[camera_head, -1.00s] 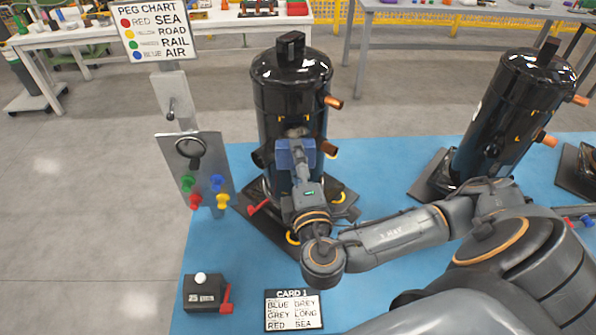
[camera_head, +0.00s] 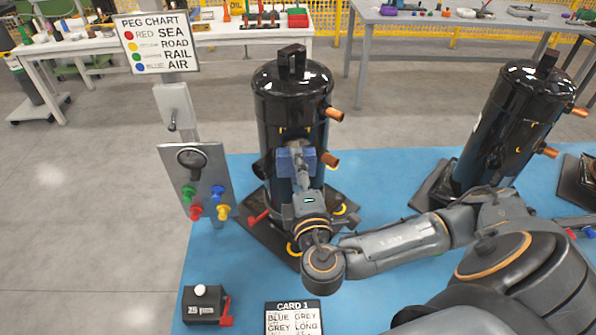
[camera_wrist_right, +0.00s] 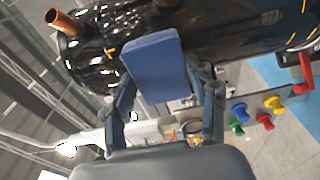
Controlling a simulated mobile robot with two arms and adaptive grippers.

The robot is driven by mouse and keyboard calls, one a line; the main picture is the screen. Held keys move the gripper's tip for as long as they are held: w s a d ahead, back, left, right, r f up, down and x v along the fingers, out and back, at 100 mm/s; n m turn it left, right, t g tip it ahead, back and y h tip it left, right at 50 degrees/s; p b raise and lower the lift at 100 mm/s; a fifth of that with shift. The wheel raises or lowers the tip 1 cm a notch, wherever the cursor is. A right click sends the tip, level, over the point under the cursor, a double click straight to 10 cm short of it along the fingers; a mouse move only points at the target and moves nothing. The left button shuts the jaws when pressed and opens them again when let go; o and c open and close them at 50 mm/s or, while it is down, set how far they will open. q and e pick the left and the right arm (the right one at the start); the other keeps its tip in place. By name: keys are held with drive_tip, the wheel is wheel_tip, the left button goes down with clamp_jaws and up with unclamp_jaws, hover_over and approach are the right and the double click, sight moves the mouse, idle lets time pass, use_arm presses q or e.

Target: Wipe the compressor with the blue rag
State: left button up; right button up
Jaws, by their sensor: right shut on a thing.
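The compressor (camera_head: 290,95) is a tall glossy black cylinder standing upright on a dark base plate, with copper pipe stubs on its right side. My right gripper (camera_head: 297,158) is in front of its lower middle, shut on the blue rag (camera_head: 285,162). In the right wrist view the rag (camera_wrist_right: 157,66) is a folded blue pad between the fingers, in front of the compressor's black side (camera_wrist_right: 230,25). Whether the rag touches the surface is hard to tell. My left gripper does not show.
A second black compressor (camera_head: 515,115) stands at the right. A panel with coloured pegs (camera_head: 197,175) stands close at the left under a peg chart (camera_head: 157,43). A small box with a red lever (camera_head: 203,303) and a card (camera_head: 293,318) lie on the blue mat (camera_head: 245,285).

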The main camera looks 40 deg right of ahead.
drive_tip(key=shift+w+d, duration=0.4)
drive_tip(key=shift+w, duration=0.2)
wheel_tip(320, 180, up, 4)
drive_tip(key=p, duration=0.3)
drive_tip(key=shift+s, duration=0.1)
drive_tip(key=shift+f+b, duration=1.5)
drive_tip(key=shift+f, duration=0.55)
drive_tip(key=shift+a+p+v, duration=0.15)
drive_tip(key=shift+p+v, duration=0.05)
drive_tip(key=shift+v, duration=1.15)
drive_tip(key=shift+a+p+v, duration=0.15)
drive_tip(key=shift+v, duration=1.2)
